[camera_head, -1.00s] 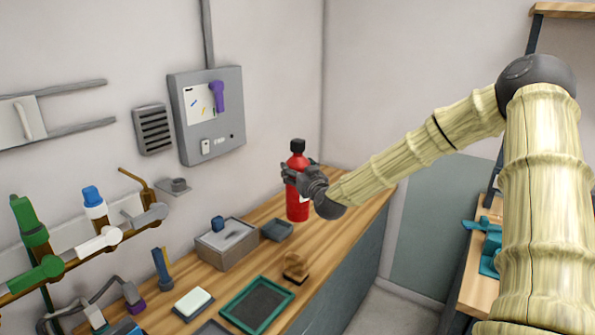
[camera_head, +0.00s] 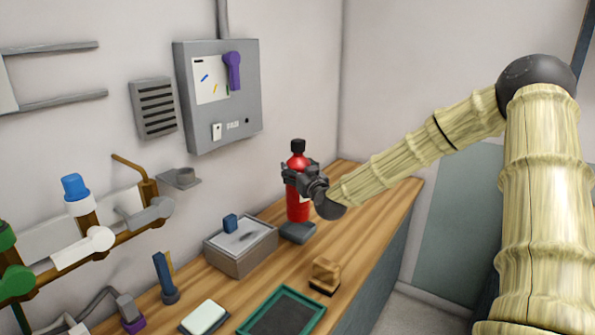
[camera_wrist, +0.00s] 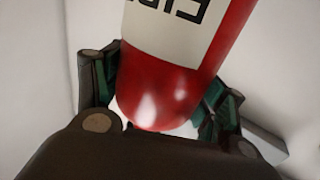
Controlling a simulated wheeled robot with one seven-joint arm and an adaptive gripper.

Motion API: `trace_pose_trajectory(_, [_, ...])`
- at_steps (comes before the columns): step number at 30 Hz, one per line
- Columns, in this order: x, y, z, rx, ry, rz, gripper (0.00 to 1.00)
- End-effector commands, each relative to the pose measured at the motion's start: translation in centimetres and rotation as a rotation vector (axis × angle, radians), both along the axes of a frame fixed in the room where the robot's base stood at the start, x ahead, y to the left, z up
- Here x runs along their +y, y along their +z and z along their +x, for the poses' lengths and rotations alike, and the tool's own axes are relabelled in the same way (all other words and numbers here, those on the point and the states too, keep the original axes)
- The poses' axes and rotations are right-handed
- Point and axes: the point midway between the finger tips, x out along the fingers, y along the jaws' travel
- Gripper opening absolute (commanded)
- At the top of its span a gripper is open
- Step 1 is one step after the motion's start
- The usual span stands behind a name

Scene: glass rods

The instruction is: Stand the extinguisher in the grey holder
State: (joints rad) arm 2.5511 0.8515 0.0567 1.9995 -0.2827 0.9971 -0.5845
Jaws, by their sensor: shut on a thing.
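The red extinguisher (camera_head: 297,207) has a black top and a pale label, and it looks upright. My gripper (camera_head: 302,180) is shut around its upper body; in the wrist view the extinguisher (camera_wrist: 165,85) sits between both fingers. A shallow dark grey tray-like piece, which looks like the grey holder (camera_head: 298,234), lies on the wooden bench. In the head view it shows right below the extinguisher's lower end. I cannot tell whether the extinguisher's base is above it, behind it or touching it. The base is not clear in the wrist view.
A grey box with a blue knob (camera_head: 240,252) stands left of the holder on the bench (camera_head: 370,205). A brown stamp-like block (camera_head: 325,275) and a green-rimmed tray (camera_head: 282,312) lie nearer. A grey wall cabinet (camera_head: 218,95) and a small wall bracket (camera_head: 180,179) are at left.

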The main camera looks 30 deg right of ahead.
Motion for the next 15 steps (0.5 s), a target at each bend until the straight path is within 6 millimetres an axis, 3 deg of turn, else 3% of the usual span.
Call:
trace_pose_trajectory(5, [0.2, -0.1, 0.1, -0.005, 0.002, -0.001, 0.00])
trace_pose_trajectory(15, [0.2, -2.2, 0.1, -0.004, 0.002, -0.001, 0.00])
